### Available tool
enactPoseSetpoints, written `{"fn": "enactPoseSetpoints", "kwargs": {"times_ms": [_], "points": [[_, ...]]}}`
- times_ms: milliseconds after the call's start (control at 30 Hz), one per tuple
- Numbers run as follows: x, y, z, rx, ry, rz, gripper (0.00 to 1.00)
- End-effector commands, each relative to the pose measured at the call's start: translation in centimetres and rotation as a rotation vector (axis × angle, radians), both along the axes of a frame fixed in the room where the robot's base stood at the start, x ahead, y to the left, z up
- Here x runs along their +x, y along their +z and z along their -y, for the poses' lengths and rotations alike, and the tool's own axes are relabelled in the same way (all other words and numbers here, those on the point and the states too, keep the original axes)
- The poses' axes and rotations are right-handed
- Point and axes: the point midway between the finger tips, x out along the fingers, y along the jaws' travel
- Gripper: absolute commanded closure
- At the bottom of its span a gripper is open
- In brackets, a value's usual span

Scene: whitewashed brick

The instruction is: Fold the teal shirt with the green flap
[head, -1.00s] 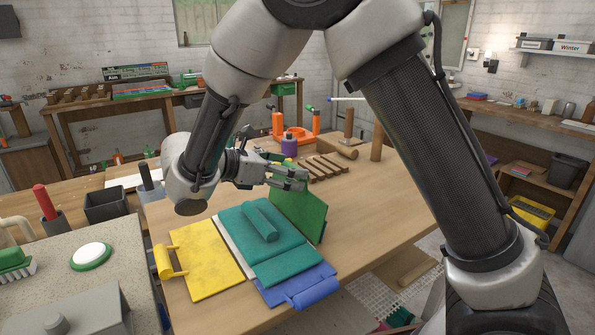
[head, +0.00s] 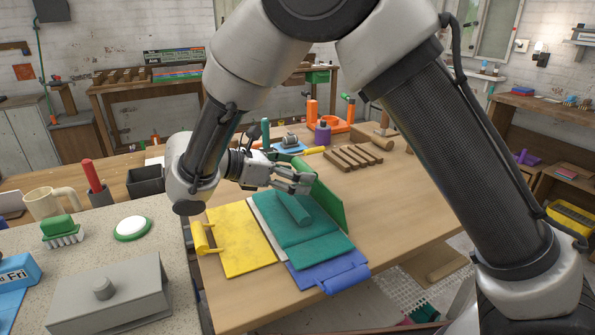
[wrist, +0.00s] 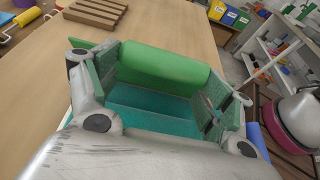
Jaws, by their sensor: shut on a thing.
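The green flap (head: 328,200) stands raised and steep along the shirt's far right side. My gripper (head: 297,183) is at the flap's upper part, above the shirt, and is shut on it. In the wrist view the green flap's rounded bar (wrist: 165,68) spans between my two fingers, with teal cloth (wrist: 150,108) below. The yellow flap (head: 238,240) lies flat at the left and the blue flap (head: 328,275) lies flat in front. My fingertips are partly hidden in the head view.
A slatted wooden rack (head: 353,157), an orange stand (head: 335,125) and a purple bottle (head: 323,135) stand behind the board. A grey box (head: 110,295) and a brush (head: 60,230) are on the left counter. The table right of the board is clear.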

Motion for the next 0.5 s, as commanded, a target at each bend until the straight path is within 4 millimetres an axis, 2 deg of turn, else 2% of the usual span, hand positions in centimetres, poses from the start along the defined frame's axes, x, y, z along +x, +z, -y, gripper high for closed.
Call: {"fn": "enactPoseSetpoints", "kwargs": {"times_ms": [333,367,433,500], "points": [[-0.09,-0.36,0.07,0.003,-0.003,-0.006,0.63],[-0.08,-0.35,0.08,0.002,-0.003,-0.005,0.15],[-0.08,-0.31,0.08,0.002,-0.003,-0.005,0.02],[-0.07,-0.25,0.07,0.002,-0.002,-0.004,0.0]]}}
